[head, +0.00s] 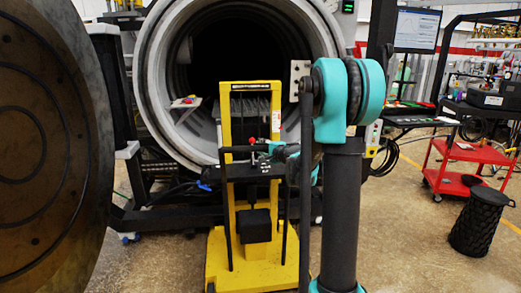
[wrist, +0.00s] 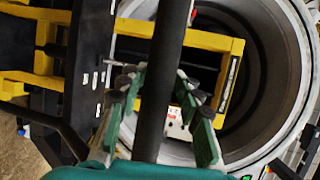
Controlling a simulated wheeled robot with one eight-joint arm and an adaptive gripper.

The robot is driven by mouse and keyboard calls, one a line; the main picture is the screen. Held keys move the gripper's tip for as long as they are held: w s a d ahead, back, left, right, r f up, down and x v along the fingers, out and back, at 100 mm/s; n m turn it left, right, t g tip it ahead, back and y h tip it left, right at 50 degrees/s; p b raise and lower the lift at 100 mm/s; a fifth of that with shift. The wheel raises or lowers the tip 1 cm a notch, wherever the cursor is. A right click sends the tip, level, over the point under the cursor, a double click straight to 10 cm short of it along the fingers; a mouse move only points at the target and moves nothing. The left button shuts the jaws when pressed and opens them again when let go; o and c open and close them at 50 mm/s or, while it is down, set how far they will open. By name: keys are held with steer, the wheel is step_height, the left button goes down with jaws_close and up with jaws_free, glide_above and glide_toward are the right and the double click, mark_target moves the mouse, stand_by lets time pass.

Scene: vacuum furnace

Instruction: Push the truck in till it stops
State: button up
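The yellow truck (head: 222,125), with black rails and posts, stands on the floor in front of the round furnace mouth (head: 146,88). Its upright frame overlaps the opening in the head view, and its yellow frame also shows in the wrist view (wrist: 205,40). My gripper (wrist: 162,85) is by the truck's handle side. Its green fingers are spread apart, with a dark bar (wrist: 168,40) running between them in the picture. I cannot tell whether the fingers touch the bar. In the head view my arm partly hides the gripper and the truck's right side.
The large round furnace door (head: 45,150) stands swung open at the left. A red cart (head: 455,152) and a black bin (head: 478,222) stand at the right.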

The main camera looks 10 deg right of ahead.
steer(key=shift+o, duration=0.8)
steer(key=shift+a, duration=0.1)
steer(key=shift+s, duration=0.15)
steer(key=v, duration=1.1)
steer(key=shift+s+d, duration=0.2)
steer(key=shift+s, duration=0.15)
